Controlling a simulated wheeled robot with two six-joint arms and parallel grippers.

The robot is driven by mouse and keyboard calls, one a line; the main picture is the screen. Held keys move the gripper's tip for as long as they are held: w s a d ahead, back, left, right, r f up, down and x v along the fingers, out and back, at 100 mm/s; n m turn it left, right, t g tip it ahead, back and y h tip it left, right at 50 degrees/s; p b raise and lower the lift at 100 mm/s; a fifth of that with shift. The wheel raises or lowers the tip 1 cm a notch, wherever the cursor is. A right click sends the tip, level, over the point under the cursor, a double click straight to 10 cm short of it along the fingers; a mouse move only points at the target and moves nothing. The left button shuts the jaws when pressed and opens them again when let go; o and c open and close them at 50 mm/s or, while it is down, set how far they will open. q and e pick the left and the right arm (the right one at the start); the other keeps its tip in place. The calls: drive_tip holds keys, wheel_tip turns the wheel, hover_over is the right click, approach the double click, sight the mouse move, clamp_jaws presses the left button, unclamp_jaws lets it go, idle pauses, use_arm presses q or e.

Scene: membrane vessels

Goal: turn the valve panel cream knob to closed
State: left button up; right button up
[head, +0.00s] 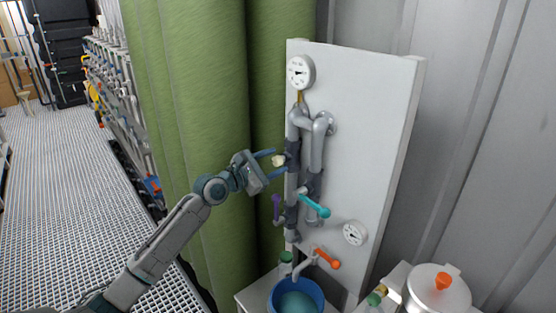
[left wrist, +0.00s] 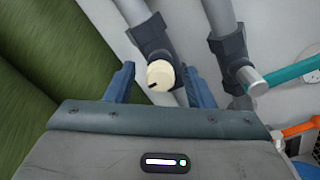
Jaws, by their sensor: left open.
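The cream knob (head: 278,161) sits on a dark valve body on the left pipe of the white valve panel (head: 372,110). In the left wrist view the cream knob (left wrist: 160,75) is round, with a short dark mark at its lower left edge. My left gripper (head: 275,162) is open, with its two blue fingers on either side of the knob. In the left wrist view my left gripper (left wrist: 158,82) shows gaps between the knob and both fingers. My right gripper is not in view.
A teal lever (head: 314,207), a purple lever (head: 277,207) and an orange lever (head: 328,259) are below the knob. Gauges (head: 300,72) are on the panel. A blue bucket (head: 318,291) stands below. Green vessels (head: 190,110) rise close behind my left arm.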

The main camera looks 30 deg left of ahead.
use_arm(q)
drive_tip(key=shift+x, duration=0.9)
drive_tip(key=c, duration=1)
